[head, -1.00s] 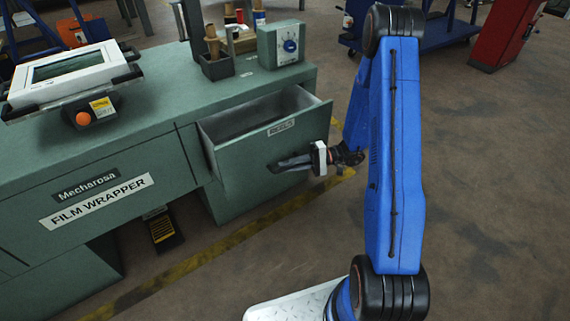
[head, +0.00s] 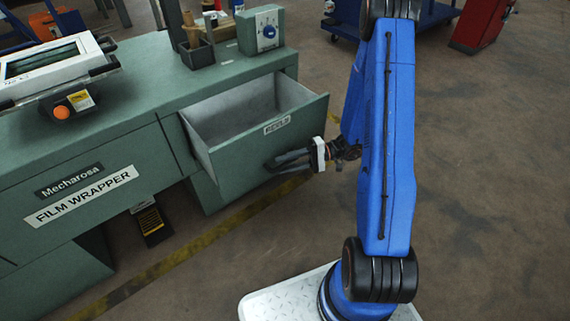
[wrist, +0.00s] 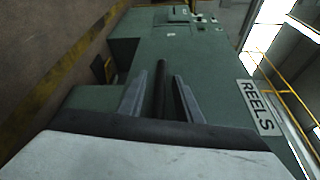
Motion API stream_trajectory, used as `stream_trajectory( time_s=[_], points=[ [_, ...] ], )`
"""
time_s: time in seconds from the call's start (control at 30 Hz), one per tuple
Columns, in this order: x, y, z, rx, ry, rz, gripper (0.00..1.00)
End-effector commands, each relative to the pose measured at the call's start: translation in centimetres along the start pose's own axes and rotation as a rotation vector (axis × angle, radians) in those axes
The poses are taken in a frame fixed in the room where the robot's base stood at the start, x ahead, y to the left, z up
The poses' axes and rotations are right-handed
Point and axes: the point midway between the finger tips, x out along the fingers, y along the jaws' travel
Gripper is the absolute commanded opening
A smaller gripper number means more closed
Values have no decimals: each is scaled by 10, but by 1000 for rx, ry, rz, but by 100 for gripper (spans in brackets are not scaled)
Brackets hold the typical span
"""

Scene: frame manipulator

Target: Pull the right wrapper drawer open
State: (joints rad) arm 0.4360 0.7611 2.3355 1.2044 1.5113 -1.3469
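The right wrapper drawer (head: 225,165), green with a "REELS" label (head: 277,125), stands well open from the green film wrapper cabinet (head: 120,120). Its inside looks empty from here. My gripper (head: 283,162) is at the drawer's front, below the label. In the wrist view, the two grey fingers of my gripper (wrist: 160,98) lie on either side of a dark handle bar (wrist: 161,85). A narrow gap seems to show beside the bar, so I cannot tell whether the fingers press on it. The "REELS" label also shows in the wrist view (wrist: 258,107).
A tablet-like screen (head: 50,65), a holder (head: 197,53) and a dial box (head: 261,30) stand on the cabinet top. A yellow floor line (head: 170,262) runs below the drawer. The floor at right is clear; a red cabinet (head: 480,22) stands far back.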

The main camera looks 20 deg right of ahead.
Motion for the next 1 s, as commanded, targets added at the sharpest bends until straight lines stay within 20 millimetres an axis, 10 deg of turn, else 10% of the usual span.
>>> stream_trajectory(
  time_s=[0.47, 1.0],
  points=[
    [-16, 0, -1, -1, 2, -1, 31],
    [-117, 0, 0, -2, 3, 0, 31]
  ],
)
